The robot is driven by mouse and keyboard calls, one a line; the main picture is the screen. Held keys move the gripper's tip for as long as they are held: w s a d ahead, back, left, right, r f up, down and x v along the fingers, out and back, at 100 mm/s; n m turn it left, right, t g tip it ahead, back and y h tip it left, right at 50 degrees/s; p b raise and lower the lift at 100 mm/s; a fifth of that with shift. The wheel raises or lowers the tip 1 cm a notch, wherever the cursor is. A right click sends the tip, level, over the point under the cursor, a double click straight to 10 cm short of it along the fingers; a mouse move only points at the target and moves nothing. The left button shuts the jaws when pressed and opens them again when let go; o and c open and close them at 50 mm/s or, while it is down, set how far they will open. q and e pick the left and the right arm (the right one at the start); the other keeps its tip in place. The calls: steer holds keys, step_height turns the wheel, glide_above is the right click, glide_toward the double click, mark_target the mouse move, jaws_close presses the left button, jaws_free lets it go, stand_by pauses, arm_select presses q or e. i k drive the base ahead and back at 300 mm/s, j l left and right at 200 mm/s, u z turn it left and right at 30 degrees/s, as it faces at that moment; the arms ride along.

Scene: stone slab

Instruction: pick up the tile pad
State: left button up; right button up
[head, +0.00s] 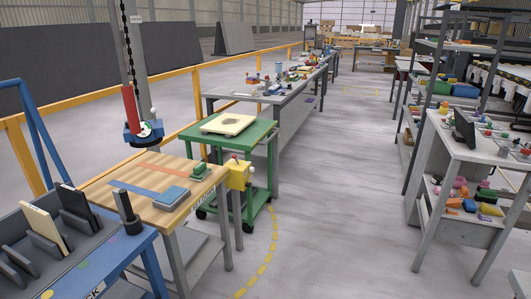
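I cannot tell for certain which thing is the tile pad. A small green block-shaped tool (201,171) sits near that table's back right corner. Neither of my grippers is in view.
A blue bench (92,270) at the front left holds upright cream (44,228) and dark slabs in slots. A red hoist (131,108) hangs above the wooden table. Grey shelving stands on the right. The floor (330,200) between is clear.

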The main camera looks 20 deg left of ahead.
mark_target(201, 171)
steer(key=i+l+u, duration=0.1)
steer(key=i+u, duration=0.3)
steer(key=i+l+u, duration=0.3)
steer(key=i+u, duration=0.15)
steer(key=i, duration=0.15)
steer(key=i+l+u, duration=0.4)
steer(key=i, duration=0.05)
